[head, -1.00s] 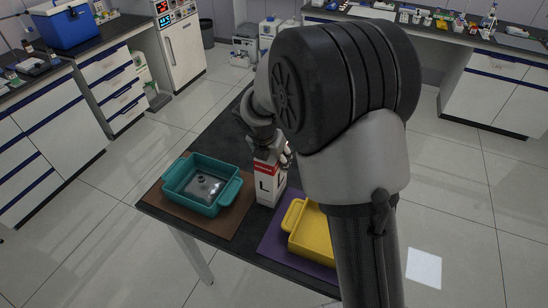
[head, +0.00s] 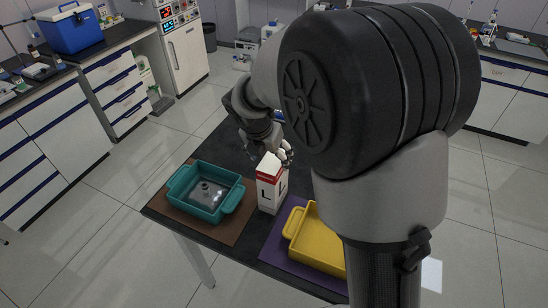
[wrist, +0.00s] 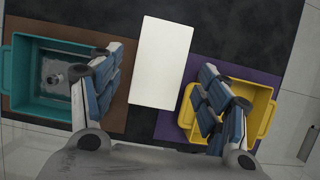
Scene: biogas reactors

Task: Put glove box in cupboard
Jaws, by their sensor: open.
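The box with a white body, a red band and a black "L" (head: 270,188) stands upright on the dark table, between the teal tray and the yellow tray. I take it to be the glove box. In the wrist view its plain white top (wrist: 161,62) lies between my finger pads. My gripper (head: 274,152) is open, above and just behind the box in the head view, with the pads spread to either side in the wrist view (wrist: 162,75). Contact with the box cannot be told. No cupboard is clearly marked; white cabinets (head: 40,140) stand at the left.
A teal tray (head: 187,211) holding a clear item sits on a brown mat (head: 160,200). A yellow tray (head: 318,262) sits on a purple mat (head: 275,243). A blue cooler (head: 68,28) stands on the left counter. My arm hides much of the table's right side.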

